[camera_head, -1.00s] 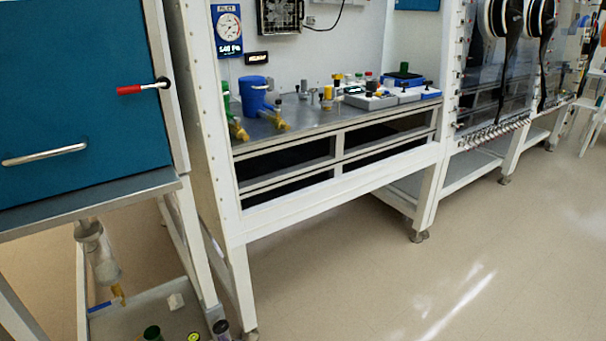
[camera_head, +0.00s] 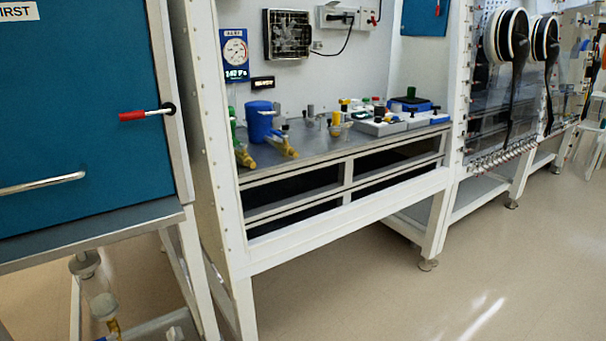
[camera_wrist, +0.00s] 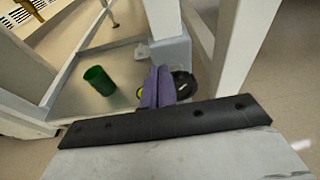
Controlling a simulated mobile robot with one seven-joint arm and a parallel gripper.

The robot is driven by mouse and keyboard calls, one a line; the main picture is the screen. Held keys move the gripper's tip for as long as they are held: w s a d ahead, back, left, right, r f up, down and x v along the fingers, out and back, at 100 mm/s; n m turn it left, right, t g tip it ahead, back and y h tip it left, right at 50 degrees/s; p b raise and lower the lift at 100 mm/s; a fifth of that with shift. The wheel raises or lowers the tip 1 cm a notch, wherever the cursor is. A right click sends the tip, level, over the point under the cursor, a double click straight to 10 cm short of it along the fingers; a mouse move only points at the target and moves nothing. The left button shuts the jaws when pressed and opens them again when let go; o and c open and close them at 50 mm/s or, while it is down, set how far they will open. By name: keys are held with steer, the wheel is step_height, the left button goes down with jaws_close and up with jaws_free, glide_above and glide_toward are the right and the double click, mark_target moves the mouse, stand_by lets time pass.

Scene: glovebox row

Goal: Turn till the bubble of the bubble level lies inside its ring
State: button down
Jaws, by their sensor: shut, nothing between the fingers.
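In the wrist view, my gripper (camera_wrist: 160,84) shows as two purple fingers, shut together with nothing between them. They are above the metal shelf (camera_wrist: 112,65) between white posts. A small yellow-green round thing (camera_wrist: 140,92) shows just left of the fingers, mostly hidden by them. It may be the bubble level, but I cannot make out a bubble or ring. A black round thing (camera_wrist: 184,84) lies right of the fingers, partly covered. My gripper is not in the head view, and I cannot identify a bubble level there.
A green cup (camera_wrist: 99,80) stands on the shelf, left of my fingers. In the head view, a blue cabinet door (camera_head: 80,100) is at left. A metal bench (camera_head: 300,152) carries a blue cup (camera_head: 260,122) and small parts. Open floor (camera_head: 400,305) lies at front right.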

steer(key=shift+f+b, duration=0.25)
steer(key=shift+b, duration=0.1)
